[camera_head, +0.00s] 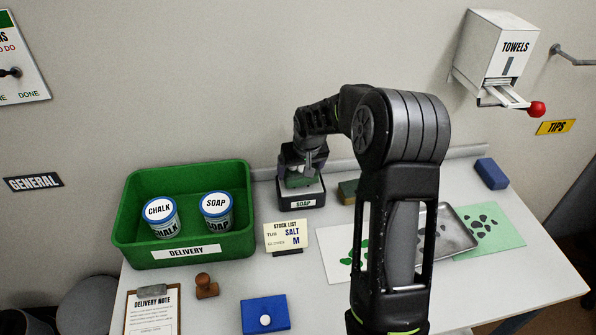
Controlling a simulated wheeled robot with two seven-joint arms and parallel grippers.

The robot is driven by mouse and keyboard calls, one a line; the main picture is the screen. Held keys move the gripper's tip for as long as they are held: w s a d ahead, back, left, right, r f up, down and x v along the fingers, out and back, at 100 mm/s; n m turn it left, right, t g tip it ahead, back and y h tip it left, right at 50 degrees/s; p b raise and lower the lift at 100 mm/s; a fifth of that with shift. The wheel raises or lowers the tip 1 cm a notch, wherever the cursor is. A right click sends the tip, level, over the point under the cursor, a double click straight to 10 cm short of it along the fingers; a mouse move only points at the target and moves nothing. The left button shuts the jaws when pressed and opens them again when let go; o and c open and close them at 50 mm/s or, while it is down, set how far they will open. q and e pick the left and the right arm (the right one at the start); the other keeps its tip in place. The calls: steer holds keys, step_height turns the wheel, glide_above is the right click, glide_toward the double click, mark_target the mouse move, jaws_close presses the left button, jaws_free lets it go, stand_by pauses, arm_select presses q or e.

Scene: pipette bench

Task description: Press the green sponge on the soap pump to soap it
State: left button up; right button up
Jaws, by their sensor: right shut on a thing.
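The soap pump (303,201) is a dark block with a white SOAP label, standing at the back middle of the table. My right gripper (302,172) hangs directly over it, pointing down. It is shut on the green sponge (299,182), which shows as a small green strip at the pump's top. I cannot tell whether the sponge is pressed against the pump or just above it. My right arm comes up from the front and hides part of the table. My left gripper is not in view.
A green delivery bin (122,240) with CHALK and SOAP tubs stands left of the pump. A stock list card (287,235) stands in front. Right are a blue block (491,173), a yellowish-green block (347,192) and a metal tray (462,236). A stamp (206,286) and clipboard (152,312) lie front left.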

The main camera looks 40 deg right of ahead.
steer(key=shift+r+p, duration=0.55)
steer(key=shift+r, duration=0.85)
